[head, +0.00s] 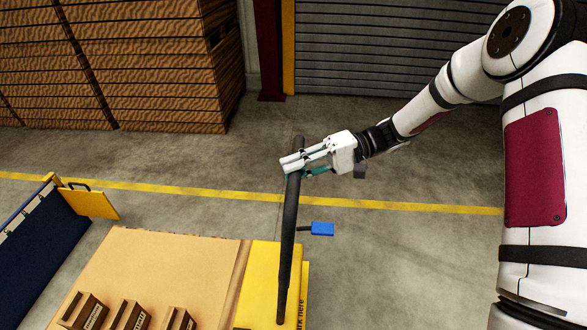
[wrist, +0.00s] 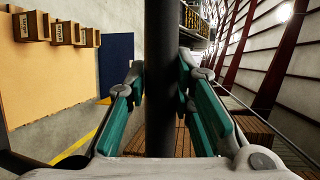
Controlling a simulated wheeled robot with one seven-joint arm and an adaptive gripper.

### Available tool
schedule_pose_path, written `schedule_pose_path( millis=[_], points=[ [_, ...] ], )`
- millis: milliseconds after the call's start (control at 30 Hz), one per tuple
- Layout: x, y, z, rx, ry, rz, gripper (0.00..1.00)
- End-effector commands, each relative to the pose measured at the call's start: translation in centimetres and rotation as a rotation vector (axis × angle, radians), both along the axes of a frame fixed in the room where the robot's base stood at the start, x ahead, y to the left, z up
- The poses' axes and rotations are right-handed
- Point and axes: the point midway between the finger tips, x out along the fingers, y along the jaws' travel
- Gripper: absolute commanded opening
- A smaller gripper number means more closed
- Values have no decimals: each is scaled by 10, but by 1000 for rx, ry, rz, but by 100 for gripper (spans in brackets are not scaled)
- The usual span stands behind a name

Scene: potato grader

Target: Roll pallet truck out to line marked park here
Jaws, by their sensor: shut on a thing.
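The pallet truck shows its dark handle bar (head: 289,225), which rises from a yellow body (head: 268,285) at the bottom of the head view. My gripper (head: 293,166) is shut around the upper part of this bar. In the wrist view the bar (wrist: 161,80) stands between the green finger pads (wrist: 165,112). A blue pedal-like piece (head: 322,229) sticks out to the right of the bar. Lettering ending in "ark here" (head: 301,314) shows at the yellow body's right edge, partly cut off. A yellow floor line (head: 400,206) runs across beyond the body, below my gripper in the picture.
A tan board (head: 165,262) with several small labelled boxes (head: 128,315) lies left of the bar. A dark blue panel (head: 35,250) with a yellow plate (head: 92,203) stands further left. Stacked wooden crates (head: 150,75) and a grey shutter (head: 390,45) stand behind. Floor on the right is clear.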

Motion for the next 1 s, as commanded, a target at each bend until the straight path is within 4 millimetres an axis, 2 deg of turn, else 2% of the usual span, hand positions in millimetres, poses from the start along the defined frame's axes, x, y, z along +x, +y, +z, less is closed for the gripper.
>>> schedule_pose_path(
  millis=[33,267,300,367,767,867,1000],
  points=[
    [0,-9,-2,-7,0,-4,0],
    [0,-8,-2,-7,0,-4,0],
    [0,-8,-2,-7,0,-4,29],
    [0,-7,-2,-7,0,-4,42],
    [2,-11,0,-5,1,-4,43],
    [7,-22,2,-5,-1,-5,43],
    [17,-47,7,-5,-2,-7,43]
  ],
)
